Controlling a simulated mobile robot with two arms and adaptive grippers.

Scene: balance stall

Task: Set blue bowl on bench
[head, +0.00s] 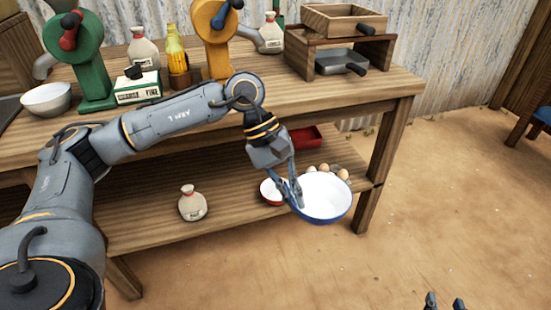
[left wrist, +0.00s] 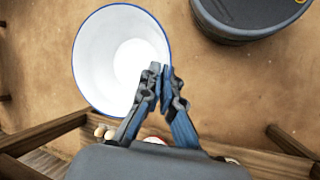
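The blue bowl (head: 325,196), white inside with a blue rim, is held in front of the bench's lower shelf, near its right end. My left gripper (head: 296,192) is shut on the bowl's left rim. In the left wrist view the bowl (left wrist: 112,55) is left of the fingers, with its rim between the fingertips (left wrist: 161,72). The bench (head: 365,92) has a wooden top above the bowl. My right gripper (head: 445,301) shows only its fingertips at the bottom edge, apart and empty.
On the bench top stand a white bowl (head: 46,98), a green grinder (head: 75,55), a yellow grinder (head: 216,40), a box (head: 138,88) and a wooden rack (head: 335,45). The top's front right is clear. The lower shelf holds a sack (head: 192,204), a red-rimmed bowl (head: 270,192) and eggs (head: 343,174).

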